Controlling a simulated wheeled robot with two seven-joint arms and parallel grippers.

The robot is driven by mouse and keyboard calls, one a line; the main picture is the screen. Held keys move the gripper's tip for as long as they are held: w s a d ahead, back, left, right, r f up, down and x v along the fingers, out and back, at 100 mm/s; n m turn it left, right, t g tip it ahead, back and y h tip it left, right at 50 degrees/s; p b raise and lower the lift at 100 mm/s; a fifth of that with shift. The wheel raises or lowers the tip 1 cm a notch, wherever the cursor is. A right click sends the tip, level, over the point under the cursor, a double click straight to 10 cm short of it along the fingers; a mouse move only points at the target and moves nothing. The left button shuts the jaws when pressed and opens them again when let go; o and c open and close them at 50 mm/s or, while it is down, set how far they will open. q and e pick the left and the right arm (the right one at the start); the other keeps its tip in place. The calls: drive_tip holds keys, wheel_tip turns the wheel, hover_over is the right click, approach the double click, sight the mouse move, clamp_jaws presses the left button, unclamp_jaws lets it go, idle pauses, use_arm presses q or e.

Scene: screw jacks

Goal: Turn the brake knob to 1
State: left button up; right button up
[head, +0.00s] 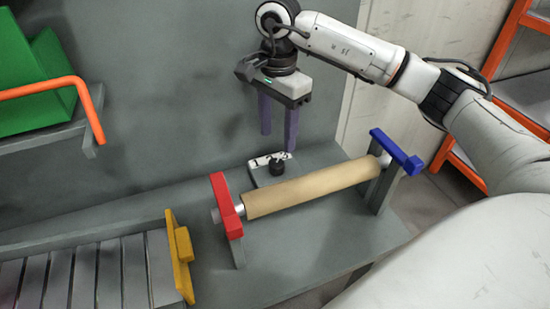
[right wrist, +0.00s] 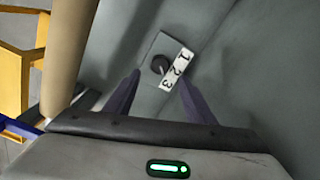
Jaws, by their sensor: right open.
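The brake knob (head: 277,168) is a small dark round knob on a grey base plate, behind the roll. In the right wrist view the knob (right wrist: 159,64) sits beside a white label (right wrist: 177,68) marked 1, 2 and 3. A light pointer mark on the knob seems to face the 2–3 side of the label; the exact number is hard to tell. My right gripper (head: 278,130) is open and empty, pointing down above the knob. In the right wrist view its purple fingers (right wrist: 158,76) lie on either side of the knob, apart from it. My left gripper is out of view.
A tan roll (head: 310,188) lies between a red bracket (head: 226,205) and a blue-topped bracket (head: 397,152), just in front of the knob. A slatted conveyor with a yellow end piece (head: 180,256) is at lower left. A green box (head: 35,85) and orange rail (head: 50,88) are at upper left.

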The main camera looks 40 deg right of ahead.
sight(277, 162)
wheel_tip(277, 162, down, 8)
drive_tip(key=shift+f, duration=0.1)
drive_tip(key=shift+c, duration=0.3)
drive_tip(key=c, duration=1)
